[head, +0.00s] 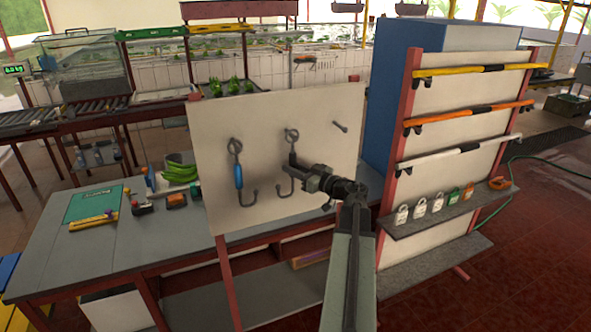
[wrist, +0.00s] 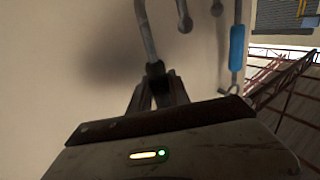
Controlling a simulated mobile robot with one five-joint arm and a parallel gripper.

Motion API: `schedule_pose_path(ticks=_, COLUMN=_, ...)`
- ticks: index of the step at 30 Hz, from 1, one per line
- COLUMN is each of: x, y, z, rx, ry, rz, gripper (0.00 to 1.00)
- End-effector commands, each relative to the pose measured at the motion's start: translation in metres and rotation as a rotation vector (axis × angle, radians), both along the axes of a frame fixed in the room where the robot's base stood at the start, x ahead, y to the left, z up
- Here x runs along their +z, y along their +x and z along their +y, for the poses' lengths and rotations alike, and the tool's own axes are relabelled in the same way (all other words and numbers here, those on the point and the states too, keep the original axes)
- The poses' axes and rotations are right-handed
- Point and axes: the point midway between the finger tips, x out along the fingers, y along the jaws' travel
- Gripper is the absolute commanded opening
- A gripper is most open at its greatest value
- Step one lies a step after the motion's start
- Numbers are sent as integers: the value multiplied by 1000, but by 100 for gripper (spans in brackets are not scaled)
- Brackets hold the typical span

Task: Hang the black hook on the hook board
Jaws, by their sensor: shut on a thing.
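The pale hook board (head: 215,125) stands upright in the middle of the head view. A blue-handled hook (head: 239,176) hangs on its left side and also shows at the right of the wrist view (wrist: 237,45). My gripper (head: 296,164) is in front of the board's middle, shut on the black hook (head: 285,189). The hook is upright, ring up and curved end down, close to the board. My gripper hides part of its handle. I cannot tell whether its ring is around a peg or in front of one. In the wrist view, my fingers (wrist: 156,90) clamp its dark grip.
A bare peg (head: 341,127) sticks out at the board's upper right. A grey worktable (head: 120,250) with tools is to the left. A rack (head: 466,110) with coloured bars and a shelf of padlocks is close on the right. Red floor is open at far right.

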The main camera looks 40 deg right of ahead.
Motion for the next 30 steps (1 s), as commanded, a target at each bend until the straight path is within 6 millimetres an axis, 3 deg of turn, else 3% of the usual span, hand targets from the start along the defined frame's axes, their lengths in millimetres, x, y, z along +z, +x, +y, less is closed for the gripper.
schedule_pose_path(ticks=30, x=0, y=9, z=-5, rx=-1, ry=0, rz=-1, gripper=0)
